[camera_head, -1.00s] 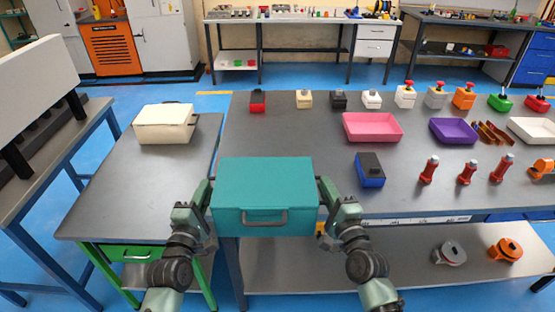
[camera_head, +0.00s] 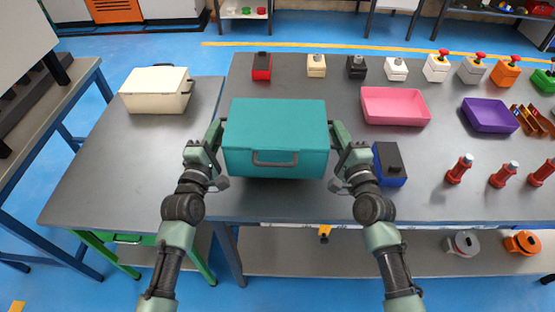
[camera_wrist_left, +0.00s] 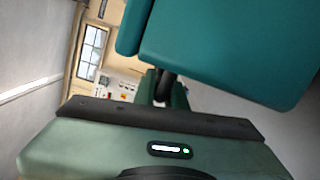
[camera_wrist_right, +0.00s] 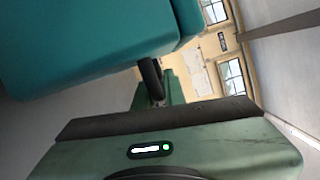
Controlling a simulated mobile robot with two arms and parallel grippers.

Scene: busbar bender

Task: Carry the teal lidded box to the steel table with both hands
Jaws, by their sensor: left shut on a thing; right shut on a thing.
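The teal lidded box (camera_head: 276,128) is between my two grippers in the head view, level, lid closed, with a dark handle on its near face. It overlaps the grey tabletop (camera_head: 240,85); whether it touches the top or hangs above it, I cannot tell. My left gripper (camera_head: 216,140) is shut on the box's left side handle, which the left wrist view (camera_wrist_left: 163,88) shows in part. My right gripper (camera_head: 338,140) is shut on the right side handle, partly seen in the right wrist view (camera_wrist_right: 152,80).
A cream lidded box (camera_head: 153,92) stands on the left table (camera_head: 110,160). Right of the teal box are a blue box with a black top (camera_head: 390,165), a pink tray (camera_head: 395,107) and a purple tray (camera_head: 488,116). Several small switch boxes line the back.

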